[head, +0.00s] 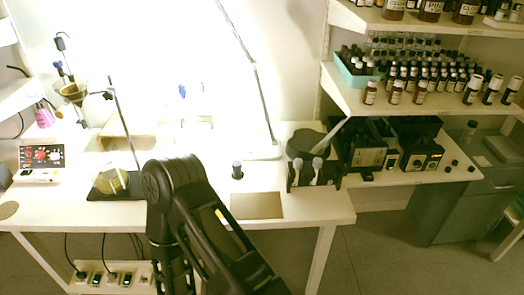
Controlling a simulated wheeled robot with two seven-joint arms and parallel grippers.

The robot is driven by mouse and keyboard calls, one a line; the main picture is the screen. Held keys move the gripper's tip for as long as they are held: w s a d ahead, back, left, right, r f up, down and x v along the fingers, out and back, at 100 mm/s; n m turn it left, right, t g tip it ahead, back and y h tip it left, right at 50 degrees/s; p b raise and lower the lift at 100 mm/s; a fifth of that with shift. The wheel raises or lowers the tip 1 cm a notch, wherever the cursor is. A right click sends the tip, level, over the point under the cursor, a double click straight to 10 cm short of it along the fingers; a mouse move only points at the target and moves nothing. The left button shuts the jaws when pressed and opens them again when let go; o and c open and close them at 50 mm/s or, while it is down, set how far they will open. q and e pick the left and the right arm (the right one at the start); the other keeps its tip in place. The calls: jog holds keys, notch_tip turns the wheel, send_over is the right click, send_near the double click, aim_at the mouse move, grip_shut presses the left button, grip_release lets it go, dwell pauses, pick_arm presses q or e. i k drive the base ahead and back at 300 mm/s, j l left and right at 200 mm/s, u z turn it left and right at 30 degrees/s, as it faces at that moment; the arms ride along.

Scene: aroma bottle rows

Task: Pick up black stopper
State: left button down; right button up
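Small black round pieces, which look like stoppers, lie on the right part of the bench; one black piece (472,169) is near the bench's right end and another (454,162) is to its left. A small dark bottle with a grey-blue top (237,170) stands on the white table, behind a flat brown board (257,205). I cannot tell which piece is the task's black stopper. A black arm of mine bends in the middle foreground, its lower end dropping toward the bottom edge. Neither gripper's fingers show.
The white table (205,212) carries a red-faced device (41,157), a flask on a black base (110,182) and a black holder (313,172). Black boxes (420,155) stand right. Shelves of bottles (421,92) hang above. Bare floor shows at the front right.

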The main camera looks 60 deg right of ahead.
aim_at(237, 165)
jog(key=k+l, duration=0.15)
jog(key=l, duration=0.2)
jog(key=k+l, duration=0.2)
jog(key=l, duration=0.15)
jog(key=k+l, duration=0.15)
jog(key=l, duration=0.2)
jog(key=k+l, duration=0.15)
jog(key=l, duration=0.2)
